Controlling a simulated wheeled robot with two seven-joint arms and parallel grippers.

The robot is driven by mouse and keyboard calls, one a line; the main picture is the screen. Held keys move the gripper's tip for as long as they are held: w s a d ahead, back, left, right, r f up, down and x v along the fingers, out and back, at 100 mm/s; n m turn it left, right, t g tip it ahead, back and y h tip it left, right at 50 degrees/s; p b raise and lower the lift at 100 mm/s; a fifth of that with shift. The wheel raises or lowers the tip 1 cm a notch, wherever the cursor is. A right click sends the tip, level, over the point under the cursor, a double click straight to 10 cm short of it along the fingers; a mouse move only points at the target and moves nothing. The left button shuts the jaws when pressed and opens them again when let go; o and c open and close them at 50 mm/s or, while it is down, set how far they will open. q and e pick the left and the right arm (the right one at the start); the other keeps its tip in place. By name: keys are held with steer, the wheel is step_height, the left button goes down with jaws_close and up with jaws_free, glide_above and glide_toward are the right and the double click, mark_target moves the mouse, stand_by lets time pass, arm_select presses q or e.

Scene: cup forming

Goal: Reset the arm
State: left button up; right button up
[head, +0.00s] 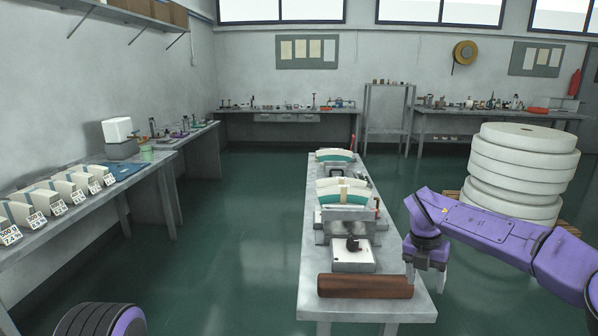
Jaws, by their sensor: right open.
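My right arm, purple, comes in from the right. Its right gripper (426,274) points down, open and empty, at the right edge of the narrow grey workbench (312,250). In the picture it is just to the right of a brown cylinder (365,286) that lies across the near end of the bench; the height between gripper and bench is hard to tell. A rounded purple and black part of mine shows at the bottom left. My left gripper is out of view.
A white-topped device (352,254) and curved cream and teal forms (342,191) stand along the bench. A stack of white discs (524,167) stands at the right behind my arm. A side table (60,232) with labelled bins runs along the left. The green floor between is clear.

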steer(key=s+f+n+t+h, duration=0.3)
steer(key=s+f+n, duration=0.5)
steer(key=f+n, duration=0.4)
steer(key=s+f+n+t+h, duration=0.3)
steer(key=s+f+n, duration=0.4)
steer(key=f+n, duration=0.45)
steer(key=s+f+n+g+y, duration=0.1)
steer(key=s+f+n, duration=0.3)
steer(key=s, duration=0.9)
steer(key=s+f+n+g+y, duration=0.1)
steer(key=s+f+n+y, duration=0.2)
steer(key=s+n, duration=0.6)
steer(key=s, duration=0.3)
steer(key=shift+s+f+y, duration=0.4)
steer(key=shift+a, duration=0.1)
